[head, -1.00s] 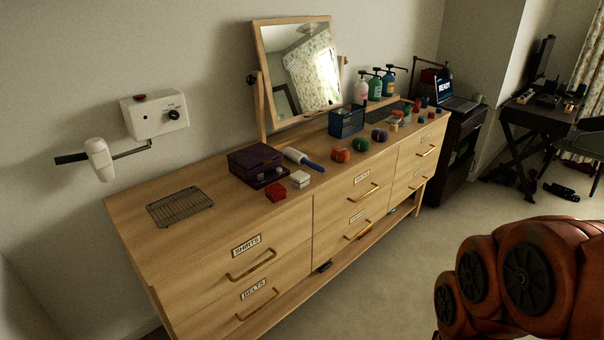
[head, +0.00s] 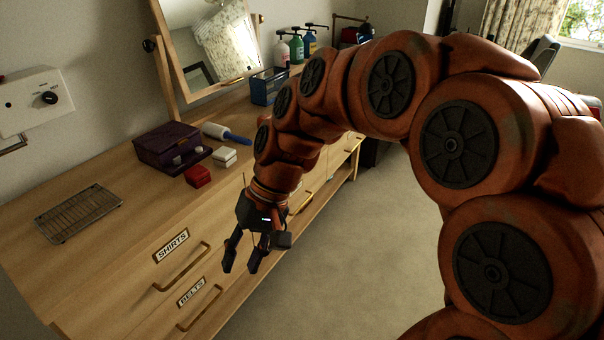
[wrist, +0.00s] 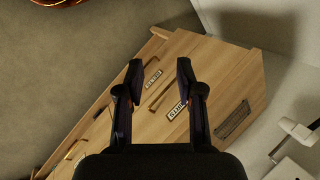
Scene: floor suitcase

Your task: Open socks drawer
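The wooden dresser (head: 110,245) stands along the wall. Its left column shows a drawer labelled SHIRTS (head: 171,246) above one labelled BELTS (head: 191,292), each with a brass bar handle. No label reading socks is legible; the middle drawer fronts are mostly hidden behind my arm, with one brass handle (head: 302,203) showing. My gripper (head: 240,268) is open and empty, pointing down in front of the dresser, right of the SHIRTS and BELTS handles in the head view. In the wrist view my gripper (wrist: 159,64) is spread, with labelled drawer fronts beyond it. The visible drawers look shut.
On the dresser top are a wire rack (head: 80,212), a purple box (head: 168,148), a red box (head: 198,176), a white box (head: 224,157), a lint roller (head: 226,133), a blue basket (head: 268,87) and a mirror (head: 205,45). Carpet (head: 345,240) in front is clear.

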